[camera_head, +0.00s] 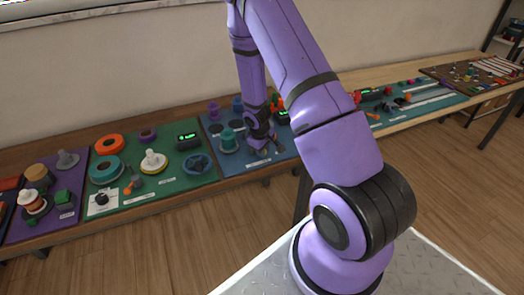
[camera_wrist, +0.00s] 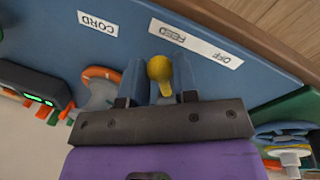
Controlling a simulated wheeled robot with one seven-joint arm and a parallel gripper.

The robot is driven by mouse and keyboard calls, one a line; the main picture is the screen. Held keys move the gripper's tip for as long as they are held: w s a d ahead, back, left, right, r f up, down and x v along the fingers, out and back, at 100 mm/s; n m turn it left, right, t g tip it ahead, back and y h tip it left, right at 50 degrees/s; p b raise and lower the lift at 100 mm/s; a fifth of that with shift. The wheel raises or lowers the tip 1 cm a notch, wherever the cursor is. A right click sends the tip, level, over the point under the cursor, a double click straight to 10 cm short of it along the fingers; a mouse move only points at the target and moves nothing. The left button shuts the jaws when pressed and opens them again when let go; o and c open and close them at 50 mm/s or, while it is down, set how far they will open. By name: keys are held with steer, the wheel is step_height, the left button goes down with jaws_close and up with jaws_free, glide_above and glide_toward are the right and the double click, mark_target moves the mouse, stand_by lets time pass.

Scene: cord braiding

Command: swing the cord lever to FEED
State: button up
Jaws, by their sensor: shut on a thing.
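The cord lever (camera_wrist: 159,68) shows in the wrist view as a yellow ball knob on a short yellow stem. My gripper (camera_wrist: 161,82) is shut on it, with one finger on each side just below the ball. The lever's base is hidden behind the gripper. A white FEED/OFF label (camera_wrist: 205,46) lies beyond the knob, upside down in this view. The knob is nearer its FEED end than its OFF end. A white CORD label (camera_wrist: 97,24) is to the left. In the head view my gripper (camera_head: 268,148) is low over the blue board (camera_head: 238,163); the lever cannot be made out there.
A grey and orange part (camera_wrist: 98,88) and a black box with green lights (camera_wrist: 32,92) lie left of the gripper. A teal spool (camera_head: 228,138) stands on the blue board. The green board (camera_head: 150,192) with several parts adjoins it on the left.

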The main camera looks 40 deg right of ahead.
steer(key=shift+d, duration=0.1)
stand_by(0.4)
steer(key=o, duration=0.9)
steer(key=r, duration=0.3)
steer(key=a+r, duration=0.1)
steer(key=r, duration=0.3)
steer(key=a+r, duration=0.1)
steer(key=r, duration=0.2)
steer(key=shift+s+r, duration=0.25)
steer(key=shift+r, duration=0.05)
